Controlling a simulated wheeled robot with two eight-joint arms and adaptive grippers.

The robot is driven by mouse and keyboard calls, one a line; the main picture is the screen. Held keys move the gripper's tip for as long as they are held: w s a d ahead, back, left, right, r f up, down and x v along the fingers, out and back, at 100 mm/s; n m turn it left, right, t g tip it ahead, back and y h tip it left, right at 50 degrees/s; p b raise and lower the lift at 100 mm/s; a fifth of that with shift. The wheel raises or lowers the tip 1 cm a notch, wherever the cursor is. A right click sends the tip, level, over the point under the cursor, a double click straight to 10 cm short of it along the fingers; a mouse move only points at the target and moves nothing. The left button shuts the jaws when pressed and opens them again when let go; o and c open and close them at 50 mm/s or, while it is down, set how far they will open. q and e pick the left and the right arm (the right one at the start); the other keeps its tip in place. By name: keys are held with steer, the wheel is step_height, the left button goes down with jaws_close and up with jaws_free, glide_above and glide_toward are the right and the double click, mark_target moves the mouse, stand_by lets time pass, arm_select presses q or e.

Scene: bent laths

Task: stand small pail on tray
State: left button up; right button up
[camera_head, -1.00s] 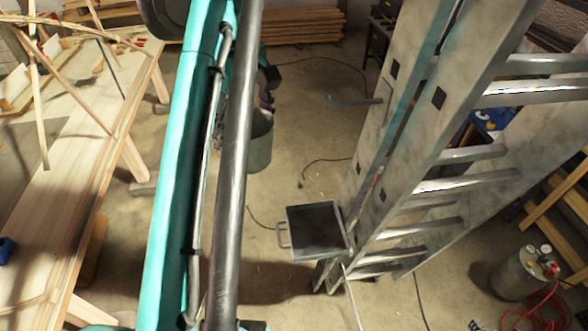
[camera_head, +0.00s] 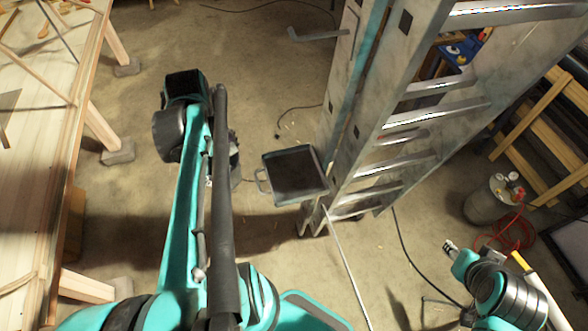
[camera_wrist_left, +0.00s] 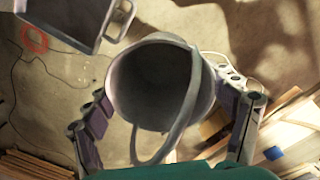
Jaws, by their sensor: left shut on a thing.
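The small pail (camera_wrist_left: 140,75) is grey, with a looped bail, and shows its open mouth in the left wrist view. My left gripper (camera_wrist_left: 165,108) is shut on it, with a finger on each side. In the head view the gripper (camera_head: 233,152) and pail (camera_head: 236,178) are largely hidden behind my left arm, just left of the tray. The tray (camera_head: 297,174) is dark and square with a raised rim and a side handle, beside the ladder. In the left wrist view the tray (camera_wrist_left: 70,22) is at the upper left, apart from the pail.
A tall metal ladder (camera_head: 385,110) stands right of the tray. A wooden workbench (camera_head: 45,160) with laths runs along the left. A grey tank (camera_head: 490,203) with a red hose stands at the right. Cables lie on the otherwise open floor.

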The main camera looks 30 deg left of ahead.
arm_select(q)
steer(key=w+d+p, duration=0.2)
steer(key=w+d, duration=0.9)
steer(key=w, duration=0.2)
steer(key=f, duration=0.4)
steer(key=w+d+f, duration=0.1)
steer(key=f, duration=0.1)
steer(key=shift+f, duration=0.2)
steer(key=shift+w+d+f, duration=0.15)
steer(key=shift+w+f, duration=0.15)
steer(key=shift+s, duration=0.1)
steer(key=o, duration=0.8)
steer(key=shift+f, duration=0.2)
steer(key=o, duration=0.4)
steer(key=shift+c, duration=0.2)
steer(key=shift+r, duration=0.1)
